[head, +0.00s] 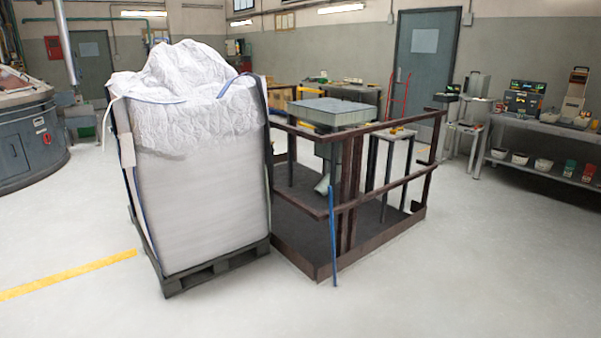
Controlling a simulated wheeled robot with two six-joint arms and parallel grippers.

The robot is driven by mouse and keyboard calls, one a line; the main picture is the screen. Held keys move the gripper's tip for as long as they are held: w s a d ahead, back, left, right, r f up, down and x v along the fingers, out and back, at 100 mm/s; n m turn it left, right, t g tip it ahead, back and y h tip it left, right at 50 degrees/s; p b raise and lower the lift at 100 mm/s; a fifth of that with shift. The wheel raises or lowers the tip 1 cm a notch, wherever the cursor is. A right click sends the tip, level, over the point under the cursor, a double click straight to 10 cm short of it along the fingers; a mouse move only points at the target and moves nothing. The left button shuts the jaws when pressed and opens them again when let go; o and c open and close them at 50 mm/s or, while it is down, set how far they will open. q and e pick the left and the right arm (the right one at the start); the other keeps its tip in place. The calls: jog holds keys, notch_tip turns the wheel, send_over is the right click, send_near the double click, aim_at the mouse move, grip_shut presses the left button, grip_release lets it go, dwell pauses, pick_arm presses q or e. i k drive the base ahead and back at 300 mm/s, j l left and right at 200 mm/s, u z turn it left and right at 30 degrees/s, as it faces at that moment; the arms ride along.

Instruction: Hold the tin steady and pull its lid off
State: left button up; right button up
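I cannot pick out the tin or its lid for certain in the head view. A small table (397,136) behind the railing carries small yellowish items that I cannot make out. Neither of my grippers is in view.
A large white bulk bag (203,200) stands on a dark pallet (215,269) at the centre left. Beside it, a rusty railing (385,190) encloses a grey hopper (332,112). A grey bench (535,124) stands at the right. The front and right floor is clear.

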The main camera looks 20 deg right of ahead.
aim_at(498, 110)
jog(key=i+l+z, duration=0.2)
jog(key=l+z, duration=0.2)
jog(key=l, duration=0.15)
jog(key=i+l+z, duration=0.25)
jog(key=l+z, duration=0.2)
jog(key=i+l+z, duration=0.7)
jog(key=z, duration=0.15)
jog(key=i+l+z, duration=0.25)
jog(key=i, duration=0.55)
jog(key=i+z, duration=0.3)
jog(key=i, duration=0.55)
jog(key=i+u, duration=0.25)
jog(key=i, duration=0.3)
jog(key=i+u, duration=0.25)
jog(key=i, duration=0.3)
jog(key=i+l+u, duration=0.25)
jog(key=i, duration=0.3)
jog(key=i+u, duration=0.4)
jog(key=i, duration=1.7)
jog(key=i+l+z, duration=0.1)
jog(key=i+z, duration=0.25)
jog(key=i, duration=0.25)
jog(key=i+j+z, duration=0.1)
jog(key=i+z, duration=0.3)
jog(key=i, duration=0.2)
jog(key=i+j+z, duration=0.35)
jog(key=i, duration=0.2)
jog(key=i+j+z, duration=0.15)
jog(key=i+j, duration=1.1)
